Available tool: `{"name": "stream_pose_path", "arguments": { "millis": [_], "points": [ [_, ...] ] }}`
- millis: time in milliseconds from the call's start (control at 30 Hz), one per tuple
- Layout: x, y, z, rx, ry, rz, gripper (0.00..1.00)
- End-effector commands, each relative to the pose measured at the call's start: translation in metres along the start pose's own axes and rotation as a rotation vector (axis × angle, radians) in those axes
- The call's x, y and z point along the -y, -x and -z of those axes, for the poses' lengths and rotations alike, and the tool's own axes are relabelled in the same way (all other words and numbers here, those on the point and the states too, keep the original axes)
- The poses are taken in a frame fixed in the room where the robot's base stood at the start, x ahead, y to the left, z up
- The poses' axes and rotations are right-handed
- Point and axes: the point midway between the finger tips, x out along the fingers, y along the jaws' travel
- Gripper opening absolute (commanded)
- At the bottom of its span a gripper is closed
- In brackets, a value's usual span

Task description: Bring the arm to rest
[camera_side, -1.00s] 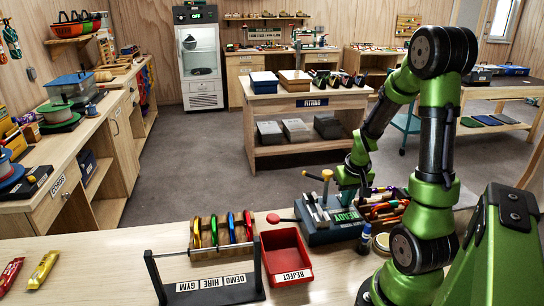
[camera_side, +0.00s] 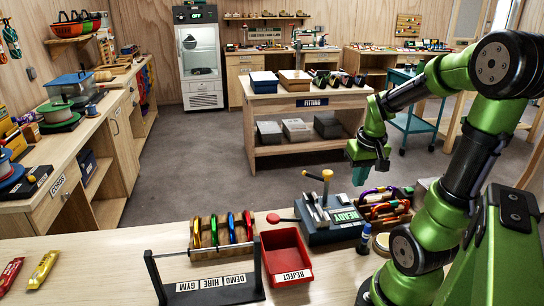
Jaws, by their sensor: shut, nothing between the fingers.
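My gripper (camera_side: 367,177) hangs at the end of my green arm, fingers down, in the air above the back right of the bench. It is shut and empty. Below it is a dark device marked READY (camera_side: 340,220), with a yellow-knobbed lever and a red-knobbed handle.
A red REJECT tray (camera_side: 284,252) looks empty. Left of it stand a wooden rack with coloured carabiners (camera_side: 220,232) and a labelled bar stand (camera_side: 208,285). The bench's left front (camera_side: 95,275) has free room.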

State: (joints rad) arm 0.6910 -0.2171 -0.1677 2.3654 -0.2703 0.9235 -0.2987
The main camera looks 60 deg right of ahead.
Motion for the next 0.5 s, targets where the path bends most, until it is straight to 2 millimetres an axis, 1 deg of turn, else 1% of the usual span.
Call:
{"name": "stream_pose_path", "arguments": {
  "millis": [33, 100, 200, 300, 367, 467, 500],
  "points": [
    [0.0, 0.009, -0.003, -0.006, 0.001, 0.0, 0.0],
    [0.0, 0.017, -0.007, -0.004, 0.0, 0.001, 0.0],
    [0.0, 0.025, -0.011, -0.002, 0.001, 0.0, 0.0],
    [0.0, 0.029, -0.012, -0.003, -0.013, 0.001, 0.0],
    [0.004, 0.029, -0.013, -0.01, -0.049, 0.014, 0.0],
    [0.035, 0.037, -0.013, -0.063, -0.065, 0.078, 0.0],
    [0.052, 0.042, -0.014, -0.089, -0.049, 0.111, 0.0]
  ]
}}
